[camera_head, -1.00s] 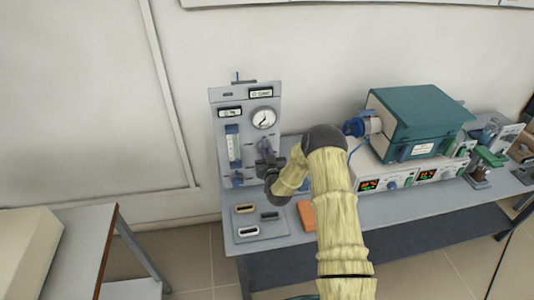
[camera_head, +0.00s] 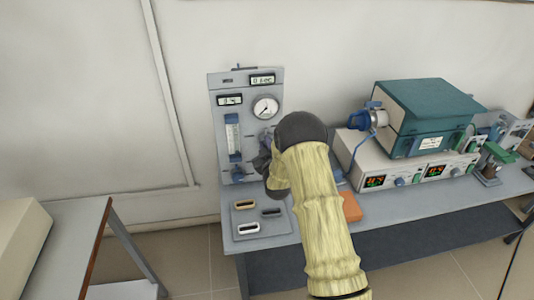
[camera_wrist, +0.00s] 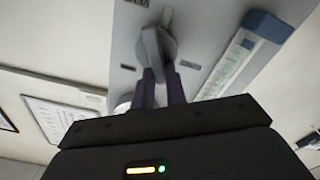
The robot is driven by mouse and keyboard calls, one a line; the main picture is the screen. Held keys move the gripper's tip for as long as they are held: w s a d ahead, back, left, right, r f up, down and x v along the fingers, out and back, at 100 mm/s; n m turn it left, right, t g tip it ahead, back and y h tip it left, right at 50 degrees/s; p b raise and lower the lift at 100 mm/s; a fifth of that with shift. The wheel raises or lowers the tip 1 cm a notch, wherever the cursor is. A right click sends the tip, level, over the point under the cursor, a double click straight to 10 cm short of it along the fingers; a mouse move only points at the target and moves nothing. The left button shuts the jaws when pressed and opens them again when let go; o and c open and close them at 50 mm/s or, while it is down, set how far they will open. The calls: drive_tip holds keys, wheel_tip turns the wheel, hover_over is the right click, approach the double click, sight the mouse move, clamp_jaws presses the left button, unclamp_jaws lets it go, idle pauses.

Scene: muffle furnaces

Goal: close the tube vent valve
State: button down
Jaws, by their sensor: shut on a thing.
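The grey gas panel (camera_head: 217,150) stands upright at the back left of the bench. In the wrist view a grey valve lever (camera_wrist: 152,48) on a round hub sticks out from the panel face (camera_wrist: 122,50). My gripper (camera_wrist: 162,82) has its two dark purple fingers close together at the lever's lower end, shut on it. In the head view my gripper (camera_head: 264,155) is at the right part of the panel, below the round gauge (camera_head: 266,108). My arm hides the lever there. The lever's label is too small to read.
A flowmeter tube (camera_head: 233,135) is left of my gripper; it also shows in the wrist view (camera_wrist: 240,55). A teal-topped furnace (camera_head: 425,115) sits on a control unit (camera_head: 345,155) to the right. A tray (camera_head: 240,240) with several small pieces and an orange block (camera_head: 351,207) lie in front.

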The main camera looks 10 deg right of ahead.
drive_tip(key=shift+a+f+n+b, duration=0.2)
drive_tip(key=shift+f+n+b, duration=0.15)
drive_tip(key=shift+n+b, duration=1.7)
drive_tip(key=shift+a+f+n+b, duration=0.15)
drive_tip(key=shift+f+n+b, duration=0.15)
drive_tip(key=shift+n+b, duration=1.75)
drive_tip(key=shift+a+f+n+b, duration=0.2)
drive_tip(key=shift+f+n+b, duration=0.15)
drive_tip(key=shift+n+b, duration=1.7)
drive_tip(key=c, duration=1.4)
unclamp_jaws()
drive_tip(key=shift+c, duration=0.2)
drive_tip(key=shift+r, duration=0.1)
drive_tip(key=shift+s, duration=0.15)
drive_tip(key=s+b, duration=0.2)
drive_tip(key=s, duration=1.5)
drive_tip(key=shift+b, duration=0.3)
drive_tip(key=shift+s, duration=0.1)
